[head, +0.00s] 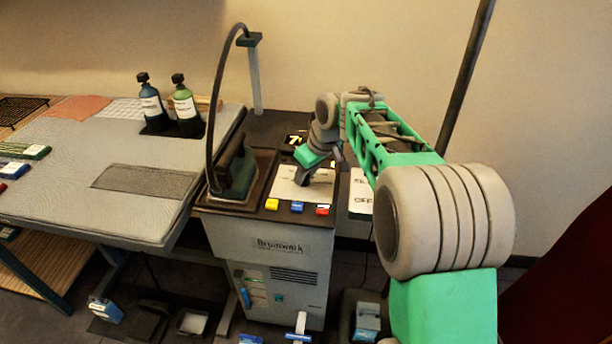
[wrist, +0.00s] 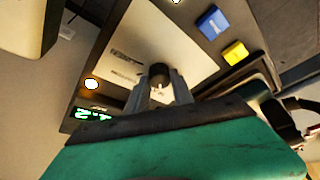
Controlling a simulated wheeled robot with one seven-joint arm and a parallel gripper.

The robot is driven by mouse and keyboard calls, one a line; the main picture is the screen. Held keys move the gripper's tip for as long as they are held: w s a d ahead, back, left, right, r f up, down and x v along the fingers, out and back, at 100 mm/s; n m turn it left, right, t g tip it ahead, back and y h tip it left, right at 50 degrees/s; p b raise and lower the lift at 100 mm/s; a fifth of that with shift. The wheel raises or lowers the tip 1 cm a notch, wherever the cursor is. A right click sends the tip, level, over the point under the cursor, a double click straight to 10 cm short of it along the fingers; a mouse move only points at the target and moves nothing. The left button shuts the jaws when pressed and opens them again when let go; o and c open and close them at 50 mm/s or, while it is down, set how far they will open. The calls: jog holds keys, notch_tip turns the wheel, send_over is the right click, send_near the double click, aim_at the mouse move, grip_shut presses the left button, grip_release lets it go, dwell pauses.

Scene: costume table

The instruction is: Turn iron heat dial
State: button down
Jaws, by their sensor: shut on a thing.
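The iron heat dial (wrist: 159,75) is a dark round knob on a pale panel (wrist: 126,48) of the steam station. In the wrist view my gripper (wrist: 162,90) has its two grey fingers at either side of the dial, shut on it. In the head view my gripper (head: 304,178) reaches down onto the panel on top of the station, and the dial itself is hidden there. The iron (head: 236,172) stands on its rest to the left of the panel. A small green lit display (wrist: 93,115) shows in the wrist view, its text too small to read.
Yellow (head: 271,204), blue (head: 297,207) and red (head: 322,210) blocks line the station's front edge. The ironing board (head: 60,190) lies left, with two bottles (head: 184,104) on it. A hose arches above the iron. A dark pole (head: 466,75) stands behind my arm.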

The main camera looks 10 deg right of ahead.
aim_at(313, 190)
jog(key=shift+m, duration=0.3)
jog(key=c, duration=1.1)
grip_release()
jog(key=v, duration=0.8)
jog(key=shift+a, duration=0.1)
jog(key=s+a+m+h+p, duration=0.1)
jog(key=s+m+p, duration=0.4)
jog(key=s, duration=1.7)
jog(key=h+p, duration=0.1)
jog(key=p, duration=0.1)
jog(key=shift+a+f+g+p, duration=0.3)
jog(key=shift+a+f, duration=0.1)
